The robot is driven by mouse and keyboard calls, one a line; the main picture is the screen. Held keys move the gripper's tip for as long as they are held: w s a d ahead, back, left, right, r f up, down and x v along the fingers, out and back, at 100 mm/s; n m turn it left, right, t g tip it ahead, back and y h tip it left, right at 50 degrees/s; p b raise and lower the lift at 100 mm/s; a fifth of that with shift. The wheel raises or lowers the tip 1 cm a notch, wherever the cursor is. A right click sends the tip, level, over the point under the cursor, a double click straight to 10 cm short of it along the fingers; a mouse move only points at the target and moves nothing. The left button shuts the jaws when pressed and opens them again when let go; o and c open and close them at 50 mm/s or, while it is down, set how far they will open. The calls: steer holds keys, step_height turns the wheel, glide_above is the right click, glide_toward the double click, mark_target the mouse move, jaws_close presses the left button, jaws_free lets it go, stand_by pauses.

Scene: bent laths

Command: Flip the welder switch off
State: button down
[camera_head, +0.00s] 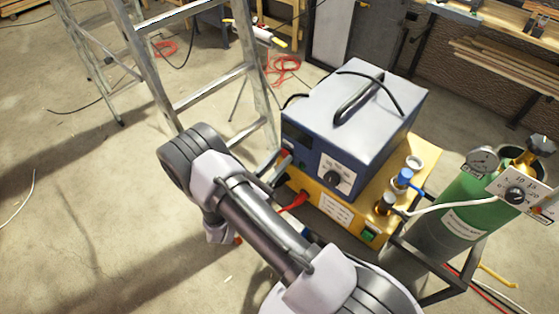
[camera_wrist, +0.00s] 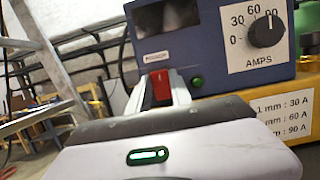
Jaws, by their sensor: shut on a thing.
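The welder (camera_head: 345,110) is a blue box with a black handle on a yellow base. Its front has a dark display window, an AMPS knob (camera_head: 335,178), also in the wrist view (camera_wrist: 266,30), and a green lamp (camera_wrist: 196,82). The red switch (camera_wrist: 159,86) sits left of the lamp, below the window. My gripper (camera_wrist: 161,96) has its pale fingers on either side of the red switch, shut on it. Whether the switch is on or off cannot be told.
A stepladder (camera_head: 215,95) stands behind left. A green gas cylinder (camera_head: 450,205) with a gauge stands at right. A red plug (camera_head: 295,201) and a blue connector (camera_head: 402,180) sit on the yellow base. The concrete floor at left is mostly clear.

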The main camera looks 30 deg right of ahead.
steer(key=c, duration=1.2)
jaws_free()
steer(key=shift+o, duration=0.2)
steer(key=p+v, duration=0.1)
steer(key=v, duration=1.6)
steer(key=shift+a+p, duration=0.15)
steer(key=shift+p, duration=0.2)
steer(key=shift+s, duration=0.1)
